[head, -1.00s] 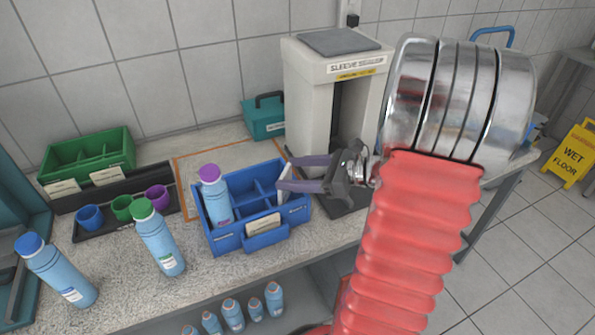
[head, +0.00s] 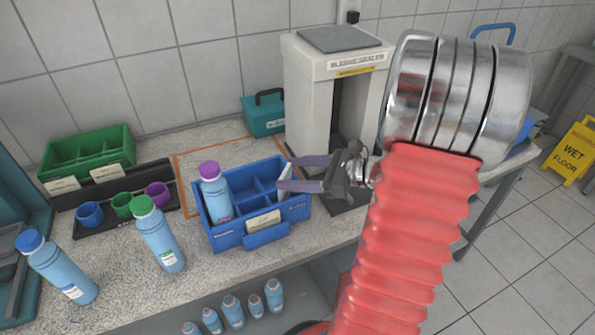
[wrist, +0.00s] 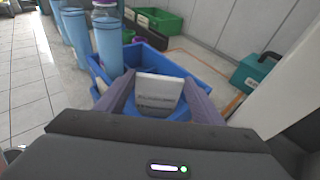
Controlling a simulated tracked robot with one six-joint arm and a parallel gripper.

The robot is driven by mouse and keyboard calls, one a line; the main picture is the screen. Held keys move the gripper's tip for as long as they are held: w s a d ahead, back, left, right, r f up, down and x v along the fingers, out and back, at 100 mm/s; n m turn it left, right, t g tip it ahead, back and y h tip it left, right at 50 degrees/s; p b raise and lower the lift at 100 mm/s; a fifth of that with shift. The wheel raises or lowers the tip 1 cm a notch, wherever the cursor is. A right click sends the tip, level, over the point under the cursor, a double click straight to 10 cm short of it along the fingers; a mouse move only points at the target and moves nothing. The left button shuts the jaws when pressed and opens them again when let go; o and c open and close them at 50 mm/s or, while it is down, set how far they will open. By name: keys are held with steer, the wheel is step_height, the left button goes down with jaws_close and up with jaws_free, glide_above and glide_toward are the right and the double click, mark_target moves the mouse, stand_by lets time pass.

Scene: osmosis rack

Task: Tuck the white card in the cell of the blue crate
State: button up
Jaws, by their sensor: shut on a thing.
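The blue crate (head: 262,237) stands on the counter, divided into cells. A bottle with a purple cap (head: 216,192) stands in its left part. My gripper (head: 284,180) reaches in from the right, its purple-grey fingers over the crate's right side. It is shut on the white card (wrist: 158,92), which is upright between the fingertips in the wrist view. In the head view the card (head: 284,182) shows as a thin pale edge at the right cells. Its lower edge is hidden, so I cannot tell how deep it sits. The crate also shows in the wrist view (wrist: 150,58).
A grey sealer machine (head: 308,100) stands behind my gripper. A teal box (head: 264,118) is at the back wall. A green crate (head: 88,152), a black tray of cups (head: 180,203) and two capped bottles (head: 160,238) (head: 62,272) are to the left.

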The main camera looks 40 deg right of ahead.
steer(key=shift+f, duration=1.05)
stand_by(1.1)
steer(key=o, duration=1.4)
steer(key=shift+c, duration=0.2)
steer(key=shift+r, duration=0.7)
steer(key=shift+w+r, duration=0.1)
steer(key=shift+r, duration=0.25)
steer(key=shift+r, duration=0.35)
steer(key=shift+r, duration=0.35)
steer(key=shift+r, duration=0.35)
